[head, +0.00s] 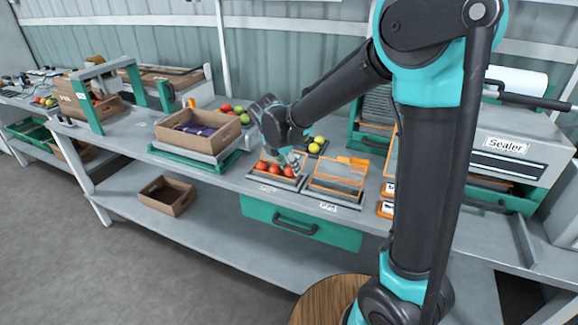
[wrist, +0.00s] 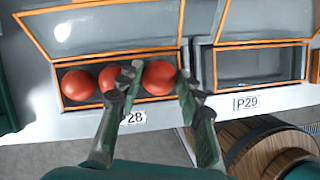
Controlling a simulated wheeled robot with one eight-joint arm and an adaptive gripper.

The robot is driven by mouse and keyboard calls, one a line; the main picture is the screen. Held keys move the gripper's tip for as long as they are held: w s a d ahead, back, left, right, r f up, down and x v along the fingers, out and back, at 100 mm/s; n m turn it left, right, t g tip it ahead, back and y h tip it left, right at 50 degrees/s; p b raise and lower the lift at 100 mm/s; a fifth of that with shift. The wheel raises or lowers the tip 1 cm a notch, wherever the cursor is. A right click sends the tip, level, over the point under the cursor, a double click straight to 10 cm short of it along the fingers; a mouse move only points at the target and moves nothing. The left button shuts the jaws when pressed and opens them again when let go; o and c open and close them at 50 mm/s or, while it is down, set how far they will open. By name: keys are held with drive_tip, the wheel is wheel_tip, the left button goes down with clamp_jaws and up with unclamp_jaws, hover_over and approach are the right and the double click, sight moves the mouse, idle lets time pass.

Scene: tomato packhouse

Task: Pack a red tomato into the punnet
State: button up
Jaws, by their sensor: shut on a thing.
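A clear punnet with an orange rim (wrist: 80,106) and raised lid stands by the label ending in 28 in the wrist view. Inside it are a red tomato at the left (wrist: 77,85), a red tomato in the middle (wrist: 109,78) and a red tomato at the right (wrist: 159,77). My gripper (wrist: 156,84) is shut on the right tomato, with one finger on each side, inside the punnet. Its left finger partly hides the middle tomato. In the head view my gripper (head: 291,161) reaches down over the red tomatoes (head: 275,169).
An empty orange-rimmed punnet (wrist: 260,82) stands to the right by label P29. Yellow-green tomatoes (head: 317,144) lie behind, and mixed tomatoes (head: 238,112) farther back. A cardboard box (head: 198,131) stands left; the sealer (head: 510,145) is right. Bare bench lies left of the filled punnet.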

idle(0.3)
drive_tip(key=o, duration=0.9)
drive_tip(key=c, duration=0.3)
drive_tip(key=shift+r, duration=0.1)
drive_tip(key=shift+r, duration=2.95)
